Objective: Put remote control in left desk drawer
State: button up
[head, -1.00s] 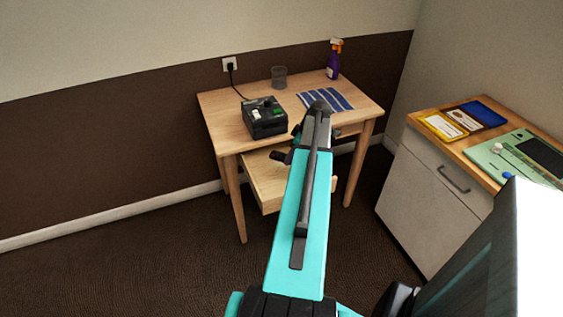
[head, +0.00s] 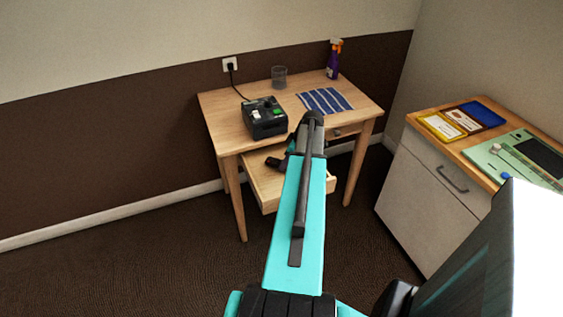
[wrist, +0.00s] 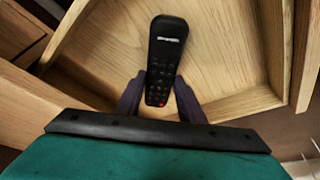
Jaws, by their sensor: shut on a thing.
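My gripper (wrist: 160,98) is shut on that lower end, with one dark finger on each side. The remote is over the light wooden floor of the open left desk drawer (wrist: 225,45); I cannot tell whether it touches the floor. In the head view the open drawer (head: 265,185) sticks out from the desk's left side. My arm hides part of it, and the gripper is mostly hidden there.
The desk (head: 220,105) holds a black device (head: 265,118) with a cord, a glass (head: 279,77), a blue striped cloth (head: 325,101) and a spray bottle (head: 333,62). A cabinet (head: 430,195) stands at the right. The carpet left of the desk is clear.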

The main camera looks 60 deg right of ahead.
jog(key=shift+w+a+r, duration=0.1)
jog(key=shift+w+r, duration=0.05)
jog(key=shift+w, duration=0.65)
jog(key=shift+w+f+p, duration=0.2)
jog(key=shift+p, duration=0.15)
jog(key=shift+f, duration=0.5)
jog(key=shift+f, duration=0.2)
jog(key=o, duration=1.1)
jog(key=shift+s+r, duration=0.1)
jog(key=shift+r, duration=0.2)
jog(key=shift+b+v, duration=1.05)
jog(key=shift+v, duration=4.85)
